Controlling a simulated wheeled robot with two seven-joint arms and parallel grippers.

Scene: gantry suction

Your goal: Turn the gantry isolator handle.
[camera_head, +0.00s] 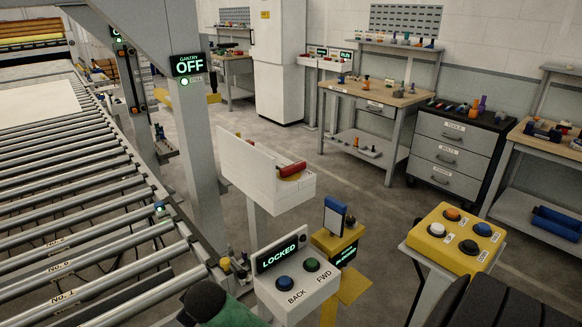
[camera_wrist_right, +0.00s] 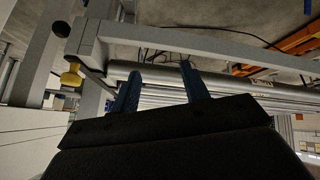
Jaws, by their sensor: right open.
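The isolator box (camera_head: 268,180) is a white case on a post, in the middle of the head view. The handle does not show clearly in that view. My left gripper is not in view.
A control box (camera_head: 296,278) reading "LOCKED" has BACK and FWD buttons. A yellow button box (camera_head: 455,238) stands at right, with a yellow stand (camera_head: 337,243) between them. The roller conveyor (camera_head: 80,200) fills the left. Benches and a drawer cabinet (camera_head: 455,150) stand behind open floor.

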